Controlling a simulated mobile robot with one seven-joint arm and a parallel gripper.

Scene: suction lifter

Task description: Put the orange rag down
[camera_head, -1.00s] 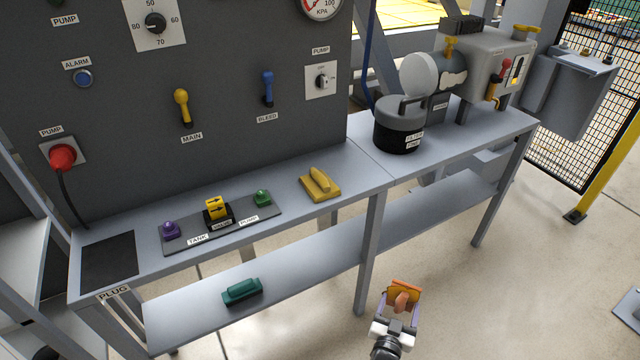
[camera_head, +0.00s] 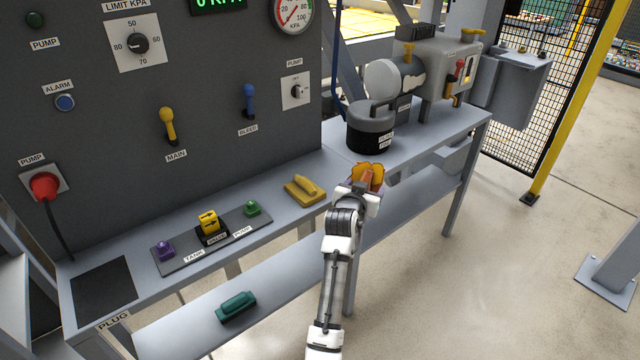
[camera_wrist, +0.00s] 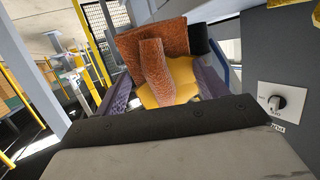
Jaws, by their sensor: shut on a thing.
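The orange rag (camera_head: 370,172) is in my gripper (camera_head: 361,187) and is held up near the bench's front edge, in front of the dark canister. In the wrist view the rag (camera_wrist: 152,62) shows as a rough orange-brown pad with a raised grip. The purple fingers of my gripper (camera_wrist: 166,85) are on either side of that grip. A smooth yellow patch shows just below the grip; I cannot tell what it belongs to. I cannot tell from these views how high the rag is above the bench.
The grey bench (camera_head: 330,170) has a yellow block with a handle (camera_head: 304,189), a plate with colored plugs (camera_head: 212,240) and a dark canister (camera_head: 371,128). A teal block (camera_head: 237,306) lies on the lower shelf. A grey machine (camera_head: 440,75) stands at the bench's right end.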

